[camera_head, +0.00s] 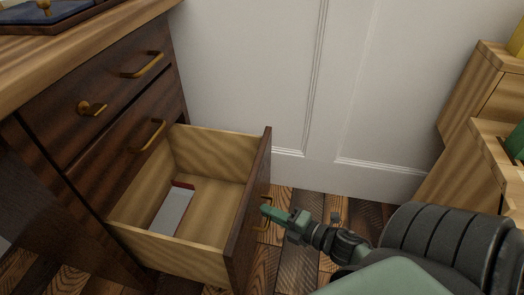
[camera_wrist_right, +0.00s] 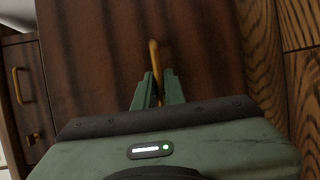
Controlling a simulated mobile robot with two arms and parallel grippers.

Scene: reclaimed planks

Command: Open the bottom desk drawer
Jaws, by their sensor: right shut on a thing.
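The bottom desk drawer (camera_head: 256,200) stands pulled far out of the dark wooden desk (camera_head: 60,150). Its pale wooden inside shows, with a white and red flat item (camera_head: 174,208) lying on its floor. My right gripper (camera_head: 266,211) is at the outer face of the drawer front. In the right wrist view, its green fingers (camera_wrist_right: 158,92) are shut on the drawer's brass handle (camera_wrist_right: 154,57). In the head view, part of the handle (camera_head: 262,228) shows just below the fingers. My left gripper is not in view.
Two closed drawers with brass handles (camera_head: 145,66) sit above the open one, one with a brass knob or key (camera_head: 92,108). A white panelled wall (camera_head: 245,70) stands behind. Light wooden boxes (camera_head: 470,110) stand at the right. Plank floor (camera_head: 300,240) lies below.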

